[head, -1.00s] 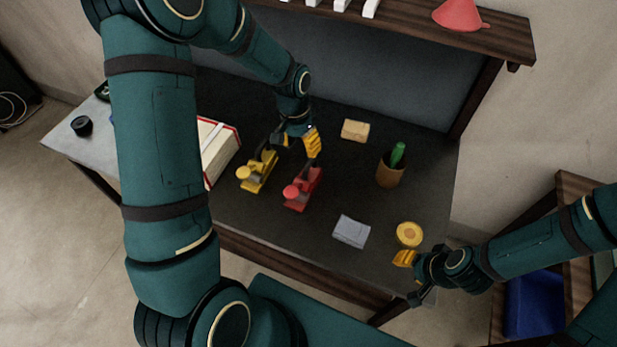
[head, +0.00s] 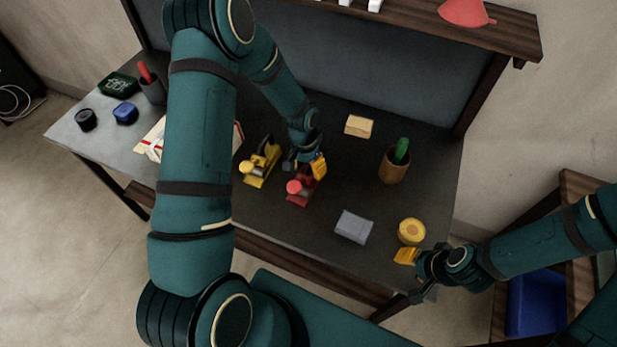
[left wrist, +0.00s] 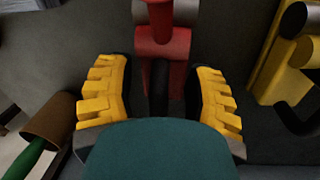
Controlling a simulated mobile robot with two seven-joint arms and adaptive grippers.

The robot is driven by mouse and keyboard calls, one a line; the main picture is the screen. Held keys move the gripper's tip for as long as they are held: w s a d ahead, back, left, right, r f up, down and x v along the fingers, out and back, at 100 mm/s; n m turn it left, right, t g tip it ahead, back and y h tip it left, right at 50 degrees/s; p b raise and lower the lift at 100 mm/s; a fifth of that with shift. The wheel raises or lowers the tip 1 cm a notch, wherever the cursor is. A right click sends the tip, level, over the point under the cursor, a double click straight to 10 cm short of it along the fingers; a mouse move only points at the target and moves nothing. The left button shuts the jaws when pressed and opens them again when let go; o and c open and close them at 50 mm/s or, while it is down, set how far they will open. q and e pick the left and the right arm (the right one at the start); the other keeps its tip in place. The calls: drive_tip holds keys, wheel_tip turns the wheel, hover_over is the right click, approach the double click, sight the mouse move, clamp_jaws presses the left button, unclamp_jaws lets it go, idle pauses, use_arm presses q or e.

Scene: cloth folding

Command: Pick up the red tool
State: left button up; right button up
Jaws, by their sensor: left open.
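The red tool (head: 301,190), a hand plane with a round red knob at its front, stands on the dark table. My left gripper (head: 304,165) is at the rear of the red tool. In the left wrist view, the gripper's yellow ridged fingers (left wrist: 158,100) are apart, with the rear part of the red tool (left wrist: 165,50) between and beyond them. I cannot tell whether either finger touches it. My right gripper (head: 412,275) is at the table's front right edge, away from the red tool; whether its fingers are apart is unclear.
A similar yellow tool (head: 262,166) stands close on the left of the red one; it also shows in the left wrist view (left wrist: 285,60). A grey block (head: 353,227), yellow roll (head: 411,231), tan block (head: 359,126) and brown cup (head: 394,168) with a green item stand to the right.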

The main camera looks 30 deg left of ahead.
use_arm(q)
clamp_jaws()
drive_tip(key=shift+r, duration=0.1)
